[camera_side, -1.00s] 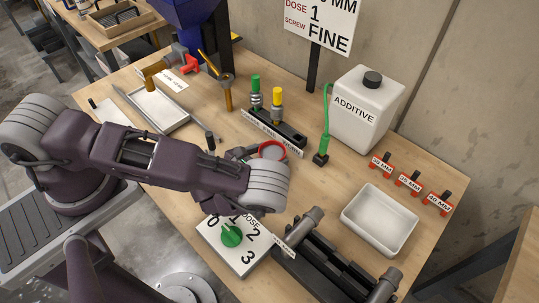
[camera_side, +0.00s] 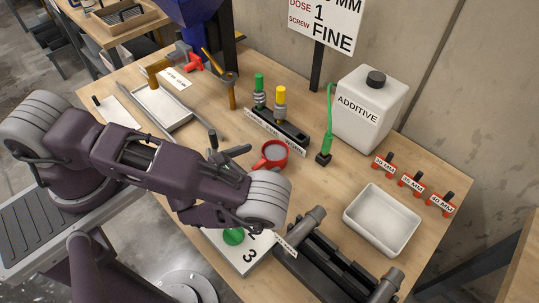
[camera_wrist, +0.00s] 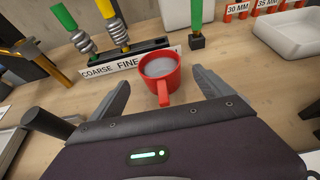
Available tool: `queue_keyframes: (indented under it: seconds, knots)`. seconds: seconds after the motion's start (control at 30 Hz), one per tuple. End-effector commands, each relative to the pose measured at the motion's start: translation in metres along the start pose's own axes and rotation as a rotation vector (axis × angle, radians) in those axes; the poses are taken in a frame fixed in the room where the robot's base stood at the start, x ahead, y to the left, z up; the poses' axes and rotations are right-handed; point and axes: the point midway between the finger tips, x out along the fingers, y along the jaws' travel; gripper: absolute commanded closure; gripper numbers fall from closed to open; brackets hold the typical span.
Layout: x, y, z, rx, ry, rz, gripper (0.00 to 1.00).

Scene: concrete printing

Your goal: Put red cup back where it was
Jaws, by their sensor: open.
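The red cup (camera_side: 270,154) stands upright on the wooden table, in front of the rack with the green and yellow screws. It has grey contents. In the wrist view the red cup (camera_wrist: 160,77) is ahead of my gripper (camera_wrist: 160,88), its handle pointing back toward me. My gripper is open, with one finger on each side of the handle and clear space between fingers and cup. In the side view only part of my gripper (camera_side: 238,152) shows, left of the cup; the rest is hidden behind my wrist.
The screw rack (camera_side: 277,130) labelled COARSE FINE stands just behind the cup. A green nozzle on a black base (camera_side: 323,159) stands to its right, near the white additive jug (camera_side: 367,110). A white tray (camera_side: 382,220) lies front right. The dial board (camera_side: 243,256) sits below my wrist.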

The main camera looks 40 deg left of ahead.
Motion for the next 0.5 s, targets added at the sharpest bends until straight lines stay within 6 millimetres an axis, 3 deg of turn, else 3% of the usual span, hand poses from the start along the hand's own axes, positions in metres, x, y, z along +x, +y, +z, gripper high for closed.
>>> queue_keyframes:
  seconds: [0.1,0.2,0.43,0.5]
  knots:
    - [-0.029,0.000,-0.001,0.002,0.004,-0.001,0.10]
    - [-0.046,0.000,-0.001,0.000,0.002,0.000,0.10]
    - [-0.057,0.000,0.002,-0.004,-0.004,0.002,0.10]
    - [-0.055,0.001,0.017,-0.021,-0.040,0.035,0.10]
